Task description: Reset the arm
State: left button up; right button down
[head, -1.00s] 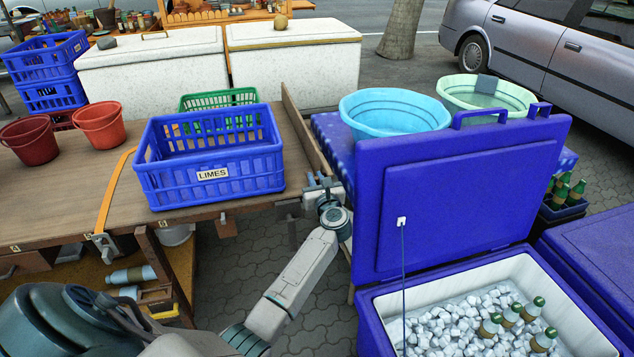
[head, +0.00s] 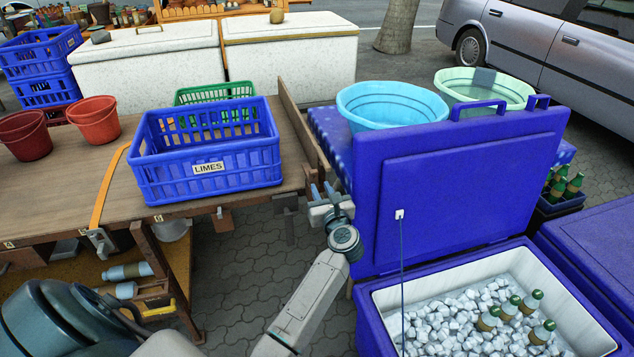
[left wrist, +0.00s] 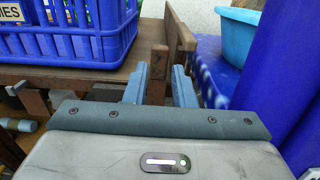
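My left gripper (head: 322,190) is between the wooden table's right edge and the raised lid of the blue cooler. In the left wrist view its two fingers (left wrist: 160,85) stand apart with a gap between them. Nothing is held in the gap; a wooden post of the table shows behind it. The blue crate marked LIMES (head: 208,185) sits on the table to the left of the gripper, and it also shows in the left wrist view (left wrist: 75,45). My right gripper is not in view.
The open blue cooler (head: 365,315) holds ice and several bottles, its lid (head: 450,190) upright close to my left arm. The wooden table (head: 65,190) carries two red buckets (head: 95,122). A light blue tub (head: 392,105) stands behind the lid. Paving below the gripper is clear.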

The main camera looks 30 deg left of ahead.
pick_arm(q)
jog(key=shift+v, duration=0.85)
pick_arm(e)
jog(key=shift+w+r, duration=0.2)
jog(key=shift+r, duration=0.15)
pick_arm(q)
jog(key=shift+f, duration=0.1)
